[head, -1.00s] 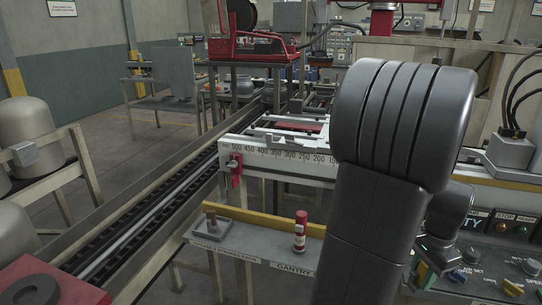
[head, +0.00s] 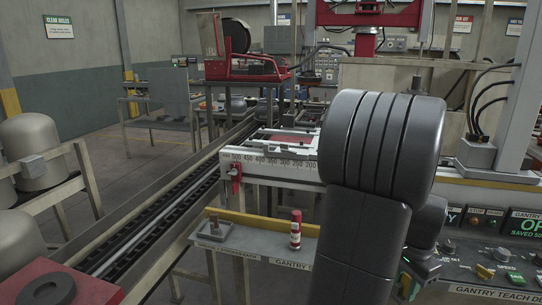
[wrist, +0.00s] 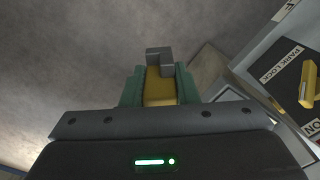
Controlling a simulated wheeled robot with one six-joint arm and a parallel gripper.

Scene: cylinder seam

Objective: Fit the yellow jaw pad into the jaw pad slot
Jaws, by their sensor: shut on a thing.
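In the wrist view my gripper (wrist: 160,76) is shut on the yellow jaw pad (wrist: 159,92). The pad sits between the two green fingers, with a grey stepped block at its far end. Whether that block is part of the pad I cannot tell. In the head view my dark arm fills the right of centre and hides the gripper and the pad. I cannot make out the jaw pad slot in either view.
A grey shelf (head: 240,245) holds a red-and-white cylinder (head: 295,230). Behind it is a white scale rail (head: 265,162). A control panel (head: 490,262) lies at the right, a conveyor (head: 150,225) at the left. In the wrist view a park lock panel (wrist: 285,68) is at the right.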

